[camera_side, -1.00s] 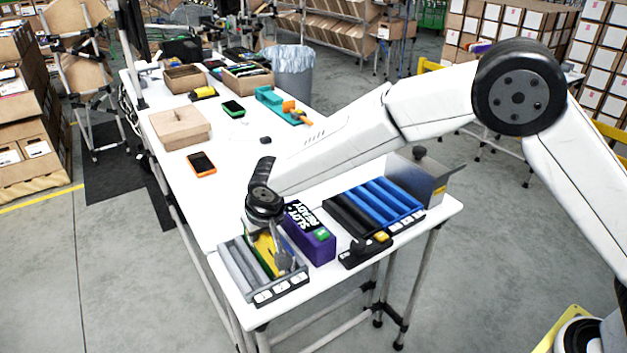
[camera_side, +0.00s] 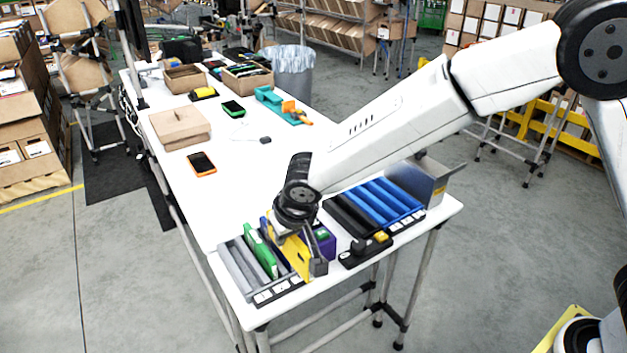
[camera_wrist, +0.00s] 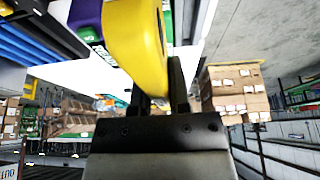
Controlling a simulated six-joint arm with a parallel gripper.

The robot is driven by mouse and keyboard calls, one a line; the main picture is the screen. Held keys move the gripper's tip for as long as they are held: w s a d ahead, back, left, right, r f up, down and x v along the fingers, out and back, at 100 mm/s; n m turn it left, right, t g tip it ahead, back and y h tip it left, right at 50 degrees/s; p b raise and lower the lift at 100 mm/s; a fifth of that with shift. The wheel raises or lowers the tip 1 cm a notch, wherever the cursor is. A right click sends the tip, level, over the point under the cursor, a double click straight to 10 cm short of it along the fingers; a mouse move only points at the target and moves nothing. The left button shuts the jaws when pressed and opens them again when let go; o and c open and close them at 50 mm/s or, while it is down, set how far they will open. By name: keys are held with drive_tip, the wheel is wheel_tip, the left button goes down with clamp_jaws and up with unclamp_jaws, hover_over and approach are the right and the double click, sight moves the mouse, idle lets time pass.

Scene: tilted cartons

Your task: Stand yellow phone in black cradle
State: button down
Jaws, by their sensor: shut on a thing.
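My gripper (camera_side: 305,245) is shut on the yellow phone (camera_side: 290,257), which it holds on edge at the right side of the left rack. In the wrist view the yellow phone (camera_wrist: 150,50) fills the space by my dark fingers. The black cradle (camera_side: 350,215) is at the left end of the right-hand rack, beside blue cradles, and its slot looks empty. The phone is to the left of it and apart from it. My gripper hides part of the phone and whether its lower edge is clear of the left rack.
A purple box (camera_side: 326,241) is partly hidden behind my gripper. Blue cradles (camera_side: 385,200), a black-and-yellow device (camera_side: 365,250) and a metal box (camera_side: 432,180) stand to the right.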

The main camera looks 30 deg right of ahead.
drive_tip(key=shift+r, duration=0.1)
idle(0.3)
drive_tip(key=shift+w+r, duration=0.1)
drive_tip(key=shift+r, duration=0.45)
drive_tip(key=w+d+r, duration=0.1)
drive_tip(key=w+d, duration=0.3)
drive_tip(key=d, duration=0.5)
drive_tip(key=w+d+r, duration=0.1)
drive_tip(key=w+d, duration=0.4)
drive_tip(key=d, duration=0.3)
drive_tip(key=w+d+r, duration=0.2)
drive_tip(key=w+d, duration=0.2)
drive_tip(key=d, duration=0.5)
wheel_tip(320, 180, down, 13)
drive_tip(key=shift+a+r, duration=0.15)
drive_tip(key=shift+s+f, duration=0.1)
drive_tip(key=shift+f, duration=0.1)
drive_tip(key=shift+f, duration=2.25)
